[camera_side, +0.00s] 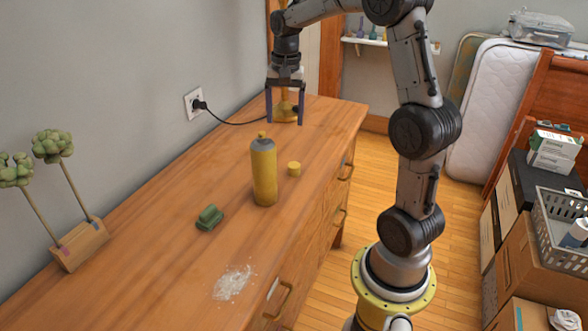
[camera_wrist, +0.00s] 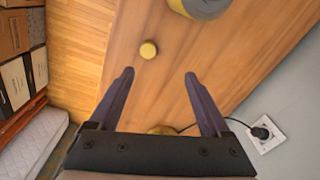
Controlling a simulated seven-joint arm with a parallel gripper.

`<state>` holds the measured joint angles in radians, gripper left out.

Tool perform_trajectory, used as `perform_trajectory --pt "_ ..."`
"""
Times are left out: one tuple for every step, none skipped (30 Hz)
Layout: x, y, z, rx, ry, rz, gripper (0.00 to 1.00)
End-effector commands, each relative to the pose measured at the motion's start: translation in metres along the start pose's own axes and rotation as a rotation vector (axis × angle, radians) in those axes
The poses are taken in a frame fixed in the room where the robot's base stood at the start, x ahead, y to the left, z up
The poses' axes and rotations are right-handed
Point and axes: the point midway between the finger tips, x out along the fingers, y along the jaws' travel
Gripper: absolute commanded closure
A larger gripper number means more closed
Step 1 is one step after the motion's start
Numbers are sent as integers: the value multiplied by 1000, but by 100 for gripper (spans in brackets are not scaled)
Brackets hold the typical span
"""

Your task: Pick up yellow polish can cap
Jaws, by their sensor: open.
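The yellow polish can cap (camera_side: 294,169) is a small short cylinder standing on the wooden dresser top, just right of the yellow polish can (camera_side: 263,172). In the wrist view the cap (camera_wrist: 148,49) lies beyond my fingertips, roughly in line with the space between them, slightly left of its middle. Part of the can (camera_wrist: 205,6) shows at the top edge there. My gripper (camera_side: 285,115) is open and empty, pointing down above the dresser's far end, apart from the cap. Its two fingers also show spread in the wrist view (camera_wrist: 159,74).
A yellow lamp-like object (camera_side: 284,113) stands behind my fingers, partly hidden. A black cord runs to the wall outlet (camera_side: 195,103). A green object (camera_side: 209,217), white powder (camera_side: 233,282) and a wooden plant holder (camera_side: 80,245) are nearer. Bare wood surrounds the cap.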

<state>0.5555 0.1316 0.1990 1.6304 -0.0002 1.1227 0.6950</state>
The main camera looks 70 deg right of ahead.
Motion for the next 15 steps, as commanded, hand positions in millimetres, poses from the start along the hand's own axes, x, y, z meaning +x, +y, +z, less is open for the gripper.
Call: perform_trajectory --pt "12 7 -9 26 -20 18 19" --pt "18 11 -11 37 -31 27 19" --pt "23 15 -14 50 -41 36 19" --pt "26 18 -16 57 -45 40 19" --pt "28 19 -16 61 -48 41 19" --pt "30 21 -17 64 -47 41 19" --pt "33 21 -17 65 -47 41 19" --pt "36 22 -17 65 -47 41 19" --pt "43 22 -16 64 -48 42 19" --pt "48 22 -16 64 -48 42 19" --pt "54 22 -15 64 -49 43 19" --pt "62 22 -15 63 -48 42 19" --pt "68 23 -15 63 -49 43 19" --pt "74 23 -14 63 -49 43 19" --pt "81 23 -14 62 -48 42 19"
